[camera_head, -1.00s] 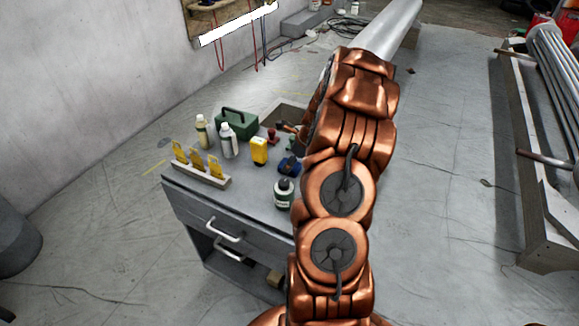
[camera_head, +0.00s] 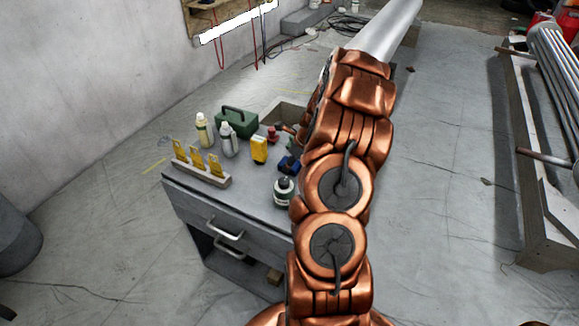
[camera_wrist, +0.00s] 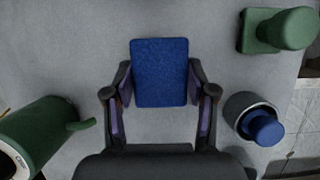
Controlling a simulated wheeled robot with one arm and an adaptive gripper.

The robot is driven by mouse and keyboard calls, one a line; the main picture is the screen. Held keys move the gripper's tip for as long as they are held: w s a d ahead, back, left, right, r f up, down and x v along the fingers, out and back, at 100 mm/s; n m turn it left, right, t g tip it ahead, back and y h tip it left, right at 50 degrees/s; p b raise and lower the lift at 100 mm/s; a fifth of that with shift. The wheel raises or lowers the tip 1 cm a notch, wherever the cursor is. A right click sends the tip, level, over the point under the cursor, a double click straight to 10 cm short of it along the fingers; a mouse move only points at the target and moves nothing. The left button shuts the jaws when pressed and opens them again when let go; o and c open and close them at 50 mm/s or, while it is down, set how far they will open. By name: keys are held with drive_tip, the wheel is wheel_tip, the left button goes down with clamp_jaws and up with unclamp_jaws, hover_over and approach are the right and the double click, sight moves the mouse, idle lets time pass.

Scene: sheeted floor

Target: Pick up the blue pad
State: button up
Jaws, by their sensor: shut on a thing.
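The blue pad (camera_wrist: 160,72) is a flat rounded rectangle in the middle of the wrist view. My gripper (camera_wrist: 163,92) has one finger against each long side of the pad, near its lower half, and is shut on it. The grey tabletop (camera_wrist: 95,45) shows beneath and around the pad. I cannot tell how high the pad is above it. In the head view my arm hides the gripper. A small blue thing (camera_head: 288,165) shows beside the arm there, and I cannot tell whether it is the pad.
In the wrist view, a green container (camera_wrist: 38,135) lies left, a grey cup-like thing with a blue knob (camera_wrist: 267,129) right, and a green block (camera_wrist: 275,30) upper right. In the head view, bottles, a yellow container (camera_head: 259,149) and a green case (camera_head: 237,121) crowd the bench.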

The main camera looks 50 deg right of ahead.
wheel_tip(320, 180, up, 10)
drive_tip(key=b, duration=0.1)
idle(0.7)
